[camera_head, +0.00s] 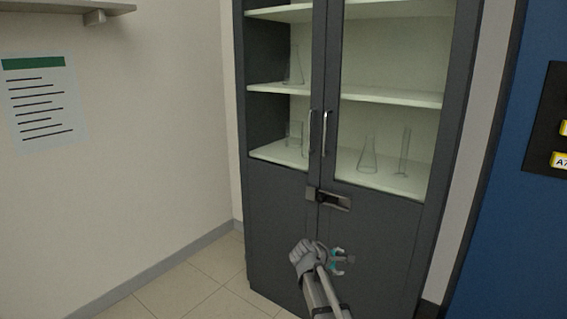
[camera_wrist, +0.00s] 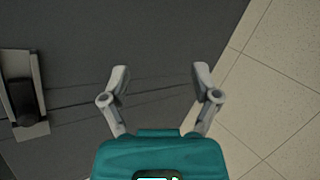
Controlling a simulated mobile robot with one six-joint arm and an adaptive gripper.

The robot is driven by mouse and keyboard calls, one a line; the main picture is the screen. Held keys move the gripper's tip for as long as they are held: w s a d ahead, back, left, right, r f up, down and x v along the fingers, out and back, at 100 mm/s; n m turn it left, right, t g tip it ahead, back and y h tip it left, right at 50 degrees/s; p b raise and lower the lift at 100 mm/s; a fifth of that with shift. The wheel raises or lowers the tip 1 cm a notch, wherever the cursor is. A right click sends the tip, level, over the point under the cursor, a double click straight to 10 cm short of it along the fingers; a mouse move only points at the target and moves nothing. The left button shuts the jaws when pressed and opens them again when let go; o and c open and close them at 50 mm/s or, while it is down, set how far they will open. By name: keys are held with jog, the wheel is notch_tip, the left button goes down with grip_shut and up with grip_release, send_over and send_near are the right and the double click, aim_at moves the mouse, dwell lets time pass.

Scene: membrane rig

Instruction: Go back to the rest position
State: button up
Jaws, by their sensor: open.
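My gripper (camera_head: 343,262) is in front of the lower doors of a dark grey cabinet (camera_head: 275,215), below its latch (camera_head: 328,198). In the wrist view my gripper (camera_wrist: 160,75) has its two fingers spread apart with nothing between them. The grey cabinet front (camera_wrist: 150,35) lies beyond the fingers, and the latch (camera_wrist: 24,95) shows at the left edge, clear of the fingers. The cabinet doors look shut.
Glassware, including a flask (camera_head: 368,155), stands on shelves behind the cabinet's glass. A wall shelf (camera_head: 60,7) and a posted sheet (camera_head: 45,100) are at the left. A blue panel (camera_head: 520,225) stands at the right. Tiled floor (camera_head: 190,285) is clear at the lower left.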

jog(key=s+a+f+m+g+y, duration=0.1)
jog(key=s+f+m+g+y, duration=0.3)
jog(key=s+m, duration=0.55)
jog(key=s+a+f+m+g+y, duration=0.15)
jog(key=s+f+m+y, duration=0.3)
jog(key=s, duration=1.05)
notch_tip(320, 180, up, 30)
jog(key=p, duration=3)
jog(key=shift+w+d+r+g+y, duration=0.15)
jog(key=shift+w+d+g+y, duration=0.2)
jog(key=shift+d+g, duration=0.1)
